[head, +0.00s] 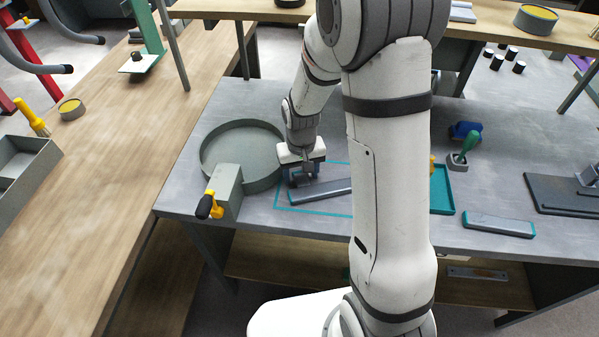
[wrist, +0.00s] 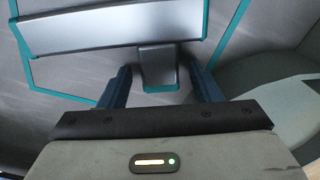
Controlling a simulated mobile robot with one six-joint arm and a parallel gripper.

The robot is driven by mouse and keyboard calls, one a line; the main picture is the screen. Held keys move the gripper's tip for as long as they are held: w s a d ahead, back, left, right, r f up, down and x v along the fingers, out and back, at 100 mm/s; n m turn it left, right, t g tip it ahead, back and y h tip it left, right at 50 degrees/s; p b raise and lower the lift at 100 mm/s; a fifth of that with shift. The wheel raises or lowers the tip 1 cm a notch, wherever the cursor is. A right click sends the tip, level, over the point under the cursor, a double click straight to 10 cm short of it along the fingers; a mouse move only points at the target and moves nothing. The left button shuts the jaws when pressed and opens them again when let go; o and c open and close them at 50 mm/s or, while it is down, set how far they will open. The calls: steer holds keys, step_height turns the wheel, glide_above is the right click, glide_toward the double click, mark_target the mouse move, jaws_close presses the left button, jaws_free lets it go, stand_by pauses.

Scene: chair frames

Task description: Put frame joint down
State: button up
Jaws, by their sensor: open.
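The frame joint (wrist: 112,30) is a grey metal piece with a long bar and a short block-shaped stub (wrist: 158,66), edged in teal. It lies on the grey table inside a teal outline; in the head view its bar (head: 318,191) shows beside my gripper, and my arm covers its right end. My gripper (head: 303,178) points down at the left end of the joint. In the wrist view its two blue fingers (wrist: 162,85) stand apart on either side of the stub, with gaps visible between them and it.
A round grey tray (head: 205,160) stands just left of my gripper. A grey block with a yellow-black knob (head: 209,205) is in front of it. A teal tray (head: 443,190), a separate grey bar (head: 498,224) and a green-handled tool (head: 465,148) lie to the right.

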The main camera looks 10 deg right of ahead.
steer(key=shift+w+r, duration=0.1)
steer(key=shift+r, duration=0.55)
step_height(320, 180, up, 11)
steer(key=s+d+r+t, duration=0.1)
steer(key=s+r, duration=0.3)
steer(key=s, duration=0.4)
steer(key=s+d+r+t, duration=0.2)
steer(key=s+d+r, duration=0.1)
steer(key=s, duration=0.6)
steer(key=shift+d+r+m, duration=0.4)
steer(key=shift+d, duration=0.15)
steer(key=shift+c, duration=0.5)
